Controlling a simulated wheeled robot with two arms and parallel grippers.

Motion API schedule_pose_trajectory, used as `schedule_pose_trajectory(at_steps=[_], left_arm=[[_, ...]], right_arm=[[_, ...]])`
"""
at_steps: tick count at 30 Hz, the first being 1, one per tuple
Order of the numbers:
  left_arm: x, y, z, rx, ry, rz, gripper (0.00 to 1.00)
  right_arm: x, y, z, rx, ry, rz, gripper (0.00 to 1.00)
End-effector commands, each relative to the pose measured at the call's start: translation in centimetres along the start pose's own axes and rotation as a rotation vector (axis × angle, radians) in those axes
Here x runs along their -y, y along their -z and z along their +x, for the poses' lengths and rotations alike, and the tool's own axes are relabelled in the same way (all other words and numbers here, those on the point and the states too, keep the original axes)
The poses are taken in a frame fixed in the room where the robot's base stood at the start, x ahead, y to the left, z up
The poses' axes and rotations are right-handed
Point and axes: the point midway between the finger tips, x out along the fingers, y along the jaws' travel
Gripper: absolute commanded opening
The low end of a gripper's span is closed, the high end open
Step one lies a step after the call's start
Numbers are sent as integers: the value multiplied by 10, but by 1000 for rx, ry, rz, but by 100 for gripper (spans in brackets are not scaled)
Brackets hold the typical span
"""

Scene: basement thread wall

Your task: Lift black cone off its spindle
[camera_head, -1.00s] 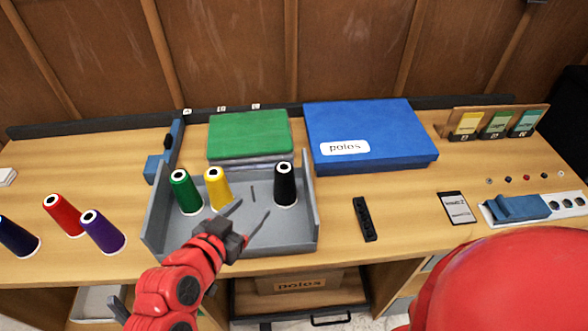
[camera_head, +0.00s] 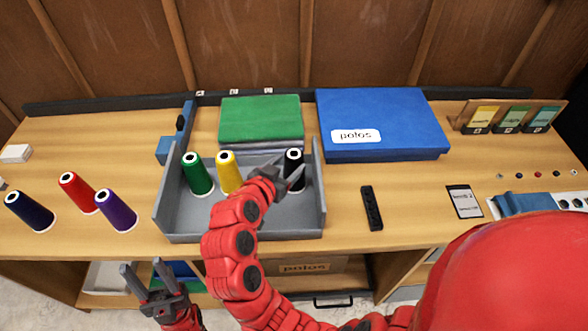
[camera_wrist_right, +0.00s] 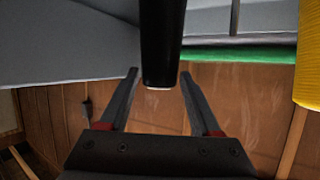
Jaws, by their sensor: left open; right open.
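The black cone (camera_head: 295,172) stands upright at the right end of the grey tray (camera_head: 190,231); its spindle is hidden inside it. My right gripper (camera_head: 288,178) is open at the cone, its fingers partly covering the cone's left side. In the right wrist view, the black cone (camera_wrist_right: 162,45) shows upside down between the open fingertips (camera_wrist_right: 158,74), with its pale-rimmed end towards the palm. I cannot tell whether the fingers touch it. My left gripper (camera_head: 152,280) is open and empty, low in front of the table's edge.
A green cone (camera_head: 197,175) and a yellow cone (camera_head: 228,172) stand left of the black one in the tray. Navy (camera_head: 30,212), red (camera_head: 77,193) and purple (camera_head: 117,210) cones stand further left. A blue box (camera_head: 380,115) lies behind. A black strip (camera_head: 371,208) lies to the right.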

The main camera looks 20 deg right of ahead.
Motion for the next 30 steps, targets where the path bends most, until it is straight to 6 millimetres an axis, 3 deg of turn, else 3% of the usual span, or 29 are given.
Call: schedule_pose_trajectory(at_steps=[7, 17, 27, 30], left_arm=[[0, 2, 10, 0, 0, 0, 50], [0, 2, 10, 0, 0, 0, 50], [0, 2, 10, 0, 0, 0, 50], [0, 2, 10, 0, 0, 0, 50]], right_arm=[[-2, 2, 34, 2, -4, 1, 64], [-1, 0, 39, 0, 0, 2, 63], [-1, 0, 39, 0, 0, 1, 2], [-1, 1, 39, 0, 0, 1, 0]])
